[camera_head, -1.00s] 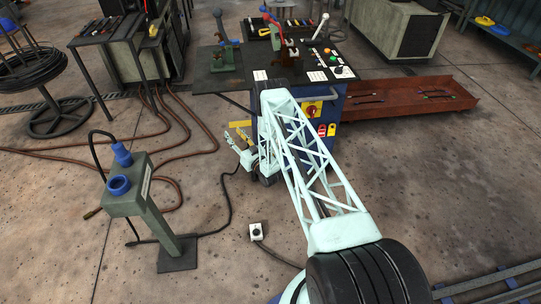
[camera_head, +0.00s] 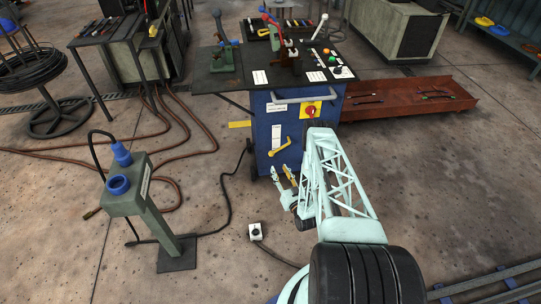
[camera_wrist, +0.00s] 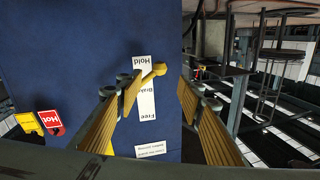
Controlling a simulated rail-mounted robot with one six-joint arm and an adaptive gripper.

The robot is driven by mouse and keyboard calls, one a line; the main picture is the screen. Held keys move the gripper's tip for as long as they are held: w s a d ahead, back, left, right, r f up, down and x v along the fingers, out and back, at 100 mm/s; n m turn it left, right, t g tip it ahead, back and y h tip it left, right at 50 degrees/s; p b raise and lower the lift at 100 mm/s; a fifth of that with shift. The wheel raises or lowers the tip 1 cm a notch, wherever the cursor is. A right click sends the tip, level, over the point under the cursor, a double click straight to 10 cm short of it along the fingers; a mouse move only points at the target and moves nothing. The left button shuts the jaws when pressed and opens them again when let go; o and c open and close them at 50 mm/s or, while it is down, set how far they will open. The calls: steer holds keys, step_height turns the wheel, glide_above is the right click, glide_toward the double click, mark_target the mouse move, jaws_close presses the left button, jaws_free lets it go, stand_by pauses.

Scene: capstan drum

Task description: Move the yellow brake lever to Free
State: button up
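The yellow brake lever (camera_head: 284,147) is on the front of the blue cabinet (camera_head: 262,150). Part of the lever is hidden behind a finger. My gripper (camera_head: 283,172) is open and empty, just below the lever in the head view. In the wrist view the gripper's fingers (camera_wrist: 160,88) stand apart, with the knob showing between and beyond their tips. I see no contact with the lever.
A grey handle bar (camera_head: 305,100) and a red-yellow switch (camera_head: 311,111) are on the cabinet front above the lever. A green post (camera_head: 140,205) stands left; the floor between is mostly clear, with cables.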

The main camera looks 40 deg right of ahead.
mark_target(271, 154)
stand_by(0.5)
steer(key=shift+b+x, duration=1.8)
steer(key=shift+x, duration=5)
steer(key=shift+f, duration=0.1)
steer(key=shift+c, duration=0.4)
steer(key=c, duration=1.1)
